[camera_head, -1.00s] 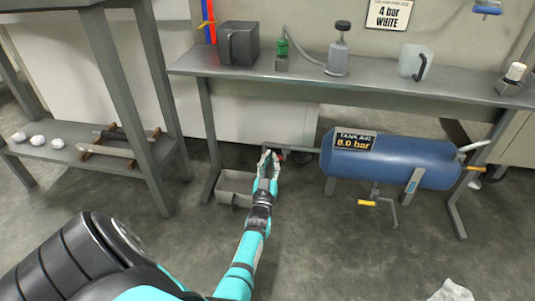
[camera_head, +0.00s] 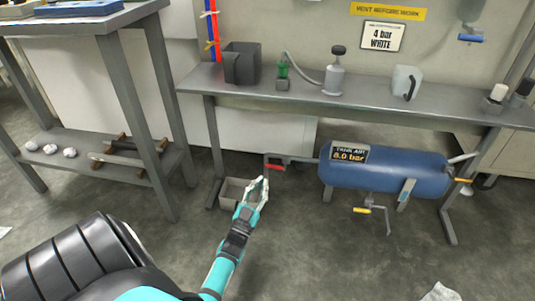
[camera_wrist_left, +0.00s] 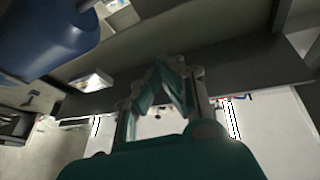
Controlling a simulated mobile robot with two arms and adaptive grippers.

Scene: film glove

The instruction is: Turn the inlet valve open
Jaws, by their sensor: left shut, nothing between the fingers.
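A red valve handle (camera_head: 275,168) sits on the grey pipe at the tank's left end. A yellow-orange handle (camera_head: 463,181) is at the tank's right end and a yellow one (camera_head: 362,211) is below it. No label tells which is the inlet valve. My left gripper (camera_head: 262,182) is shut and empty, just below and left of the red handle, apart from it in the picture. In the left wrist view its fingers (camera_wrist_left: 172,68) meet, and the tank (camera_wrist_left: 50,40) is at upper left.
A grey bin (camera_head: 232,192) stands on the floor behind my left gripper. The bench (camera_head: 300,97) overhead carries a dark container, a pump bottle and a pale jug. A shelf unit (camera_head: 150,100) stands at left.

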